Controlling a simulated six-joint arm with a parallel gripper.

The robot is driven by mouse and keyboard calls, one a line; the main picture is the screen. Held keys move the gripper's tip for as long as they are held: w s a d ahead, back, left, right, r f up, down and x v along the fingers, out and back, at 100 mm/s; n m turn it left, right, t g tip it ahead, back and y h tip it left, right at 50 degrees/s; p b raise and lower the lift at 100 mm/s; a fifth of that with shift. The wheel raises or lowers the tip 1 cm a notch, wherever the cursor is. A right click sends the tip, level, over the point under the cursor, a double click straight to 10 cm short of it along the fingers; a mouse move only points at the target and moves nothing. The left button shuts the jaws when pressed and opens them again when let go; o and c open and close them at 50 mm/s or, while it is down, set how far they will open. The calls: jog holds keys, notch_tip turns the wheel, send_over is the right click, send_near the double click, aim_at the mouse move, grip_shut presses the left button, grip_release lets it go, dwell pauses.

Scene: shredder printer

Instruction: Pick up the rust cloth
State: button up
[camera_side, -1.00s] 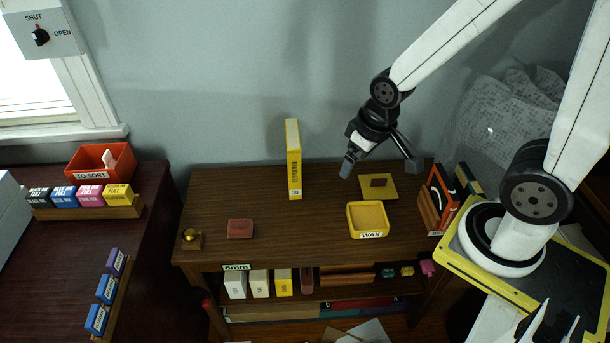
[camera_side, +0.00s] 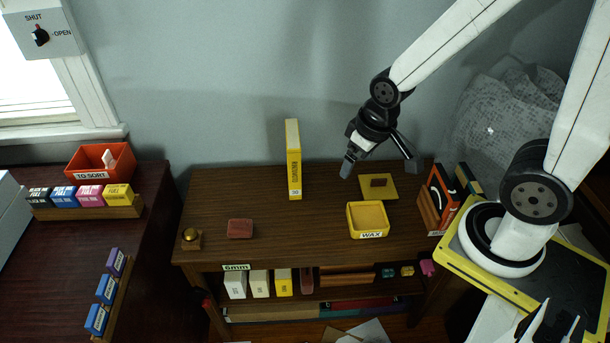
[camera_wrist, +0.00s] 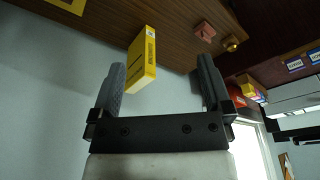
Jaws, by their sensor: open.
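The rust cloth (camera_side: 240,228) is a small folded reddish pad lying flat on the left part of the wooden shelf top. It also shows in the wrist view (camera_wrist: 204,31), near the top and right of centre. My gripper (camera_side: 381,170) is open and empty. It hangs above the back right of the shelf top, well to the right of the cloth and higher. In the wrist view its two fingers (camera_wrist: 160,85) stand apart with nothing between them that they touch.
A tall yellow box (camera_side: 293,160) stands upright between my gripper and the cloth. A yellow wax tray (camera_side: 367,234) and a yellow plate with a brown block (camera_side: 378,195) lie below my gripper. A brass knob on a block (camera_side: 191,239) sits left of the cloth.

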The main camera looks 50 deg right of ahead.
jog(key=n+y, duration=0.3)
jog(key=n, duration=0.6)
send_over(239, 226)
jog(key=s+d, duration=0.1)
jog(key=d, duration=0.1)
jog(key=shift+t, duration=0.3)
notch_tip(239, 226, down, 23)
jog(key=shift+s+r, duration=0.1)
jog(key=shift+r, duration=0.1)
jog(key=shift+f, duration=0.3)
jog(key=shift+x, duration=1.35)
jog(key=shift+a, duration=0.1)
